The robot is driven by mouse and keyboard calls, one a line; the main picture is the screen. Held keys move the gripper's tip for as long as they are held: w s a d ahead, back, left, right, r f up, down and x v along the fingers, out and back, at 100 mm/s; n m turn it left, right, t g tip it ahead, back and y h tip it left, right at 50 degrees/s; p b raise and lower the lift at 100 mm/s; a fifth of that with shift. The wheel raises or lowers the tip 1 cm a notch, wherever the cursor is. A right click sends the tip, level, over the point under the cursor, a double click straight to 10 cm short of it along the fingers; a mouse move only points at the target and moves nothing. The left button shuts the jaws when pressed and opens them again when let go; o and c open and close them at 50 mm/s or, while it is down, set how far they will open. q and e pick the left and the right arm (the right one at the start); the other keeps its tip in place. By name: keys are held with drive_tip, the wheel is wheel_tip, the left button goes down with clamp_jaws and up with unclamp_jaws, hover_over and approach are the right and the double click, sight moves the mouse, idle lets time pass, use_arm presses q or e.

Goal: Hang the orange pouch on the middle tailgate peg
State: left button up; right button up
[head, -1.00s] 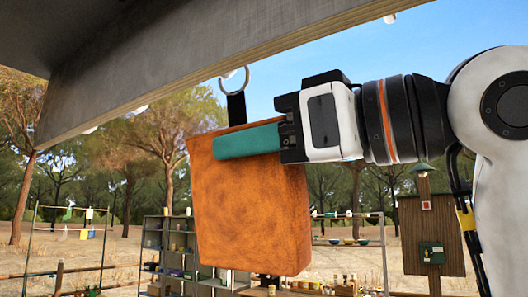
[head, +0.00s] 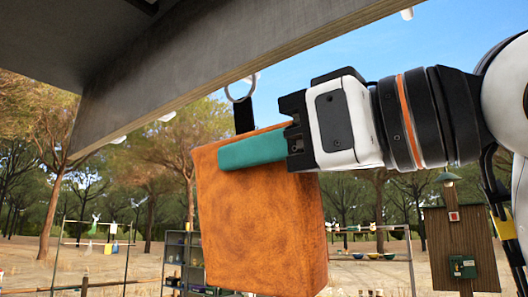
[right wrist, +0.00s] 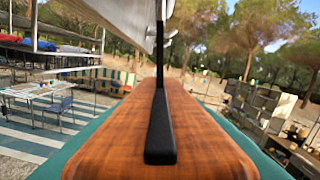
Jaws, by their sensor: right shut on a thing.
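The orange pouch (head: 258,225) hangs upright below the tailgate (head: 230,75) in the head view. Its black strap (head: 243,118) rises to a pale ring (head: 240,89). A white peg tip (head: 251,78) shows beside the ring's upper right; I cannot tell whether the ring is around it or only in line with it. My right gripper (head: 252,150) is shut on the pouch's upper part, teal fingers on its sides. In the right wrist view, the pouch top (right wrist: 105,140) and strap (right wrist: 160,125) fill the middle; the ring is not clear there. My left gripper is not in view.
Other white peg tips (head: 166,117) show along the tailgate's lower edge. The tailgate panel overhangs close above my gripper. A shelf (head: 180,262), a wooden post board (head: 460,245) and trees stand farther back. Open air surrounds the pouch below.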

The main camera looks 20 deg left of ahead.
idle(0.3)
drive_tip(key=o, duration=1.1)
drive_tip(key=shift+o, duration=0.2)
drive_tip(key=shift+w, duration=0.1)
